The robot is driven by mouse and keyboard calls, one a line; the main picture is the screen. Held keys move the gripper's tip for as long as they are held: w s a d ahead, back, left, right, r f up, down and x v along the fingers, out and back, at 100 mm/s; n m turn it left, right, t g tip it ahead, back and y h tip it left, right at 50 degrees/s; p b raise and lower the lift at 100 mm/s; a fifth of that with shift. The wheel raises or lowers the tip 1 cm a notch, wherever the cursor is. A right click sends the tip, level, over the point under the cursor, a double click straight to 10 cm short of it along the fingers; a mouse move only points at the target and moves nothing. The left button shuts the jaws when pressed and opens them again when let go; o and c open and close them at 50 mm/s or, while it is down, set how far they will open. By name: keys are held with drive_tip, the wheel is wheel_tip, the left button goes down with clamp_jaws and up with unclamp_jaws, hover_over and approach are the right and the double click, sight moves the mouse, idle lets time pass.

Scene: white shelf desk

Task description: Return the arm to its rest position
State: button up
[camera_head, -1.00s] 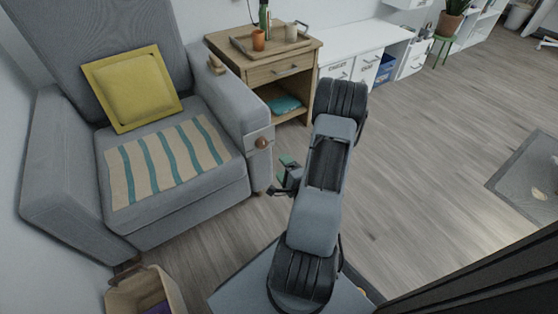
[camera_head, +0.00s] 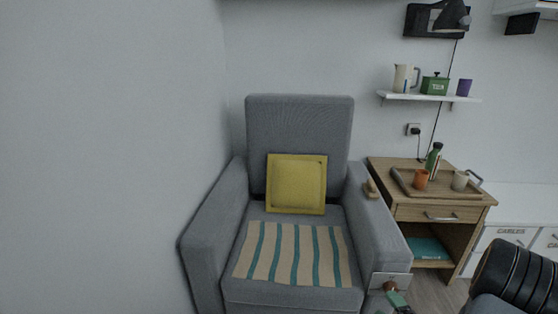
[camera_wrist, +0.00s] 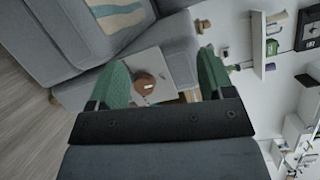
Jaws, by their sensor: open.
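My gripper (camera_wrist: 160,80) shows in the wrist view with its two green fingers spread wide apart and nothing between them. Behind the gap lie the armchair's front corner, a pale plate and a round brown knob (camera_wrist: 146,84), which look apart from the fingers. In the head view a green finger of my gripper (camera_head: 397,299) shows at the bottom edge, in front of the armchair's right arm. My dark arm (camera_head: 515,275) fills the bottom right corner; most of it is out of frame.
A grey armchair (camera_head: 210,222) with a yellow cushion (camera_head: 297,184) and striped cloth (camera_head: 292,254) stands against the wall. To its right is a wooden side table (camera_head: 385,168) with a tray (camera_head: 447,195). A wall shelf (camera_head: 428,98) holds a jug, green pot and purple cup.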

drive_tip(key=s+a+r+n+g+y+p, duration=0.35)
drive_tip(key=a+r+n+g+p, duration=0.45)
drive_tip(key=r, duration=0.5)
drive_tip(key=s+a+r+n+g+y+p, duration=0.2)
drive_tip(key=a+r+n+g+y+p, duration=0.2)
drive_tip(key=a+r+n+g+p, duration=0.55)
wheel_tip(320, 180, up, 24)
drive_tip(key=s+d+n+t+h+p, duration=0.1)
drive_tip(key=s+d+t+h+p, duration=0.1)
drive_tip(key=h+p, duration=0.8)
drive_tip(key=shift+s+d+t+h+p, duration=0.2)
drive_tip(key=shift+t+h+p, duration=0.15)
drive_tip(key=shift+t+p, duration=0.6)
drive_tip(key=shift+f, duration=0.1)
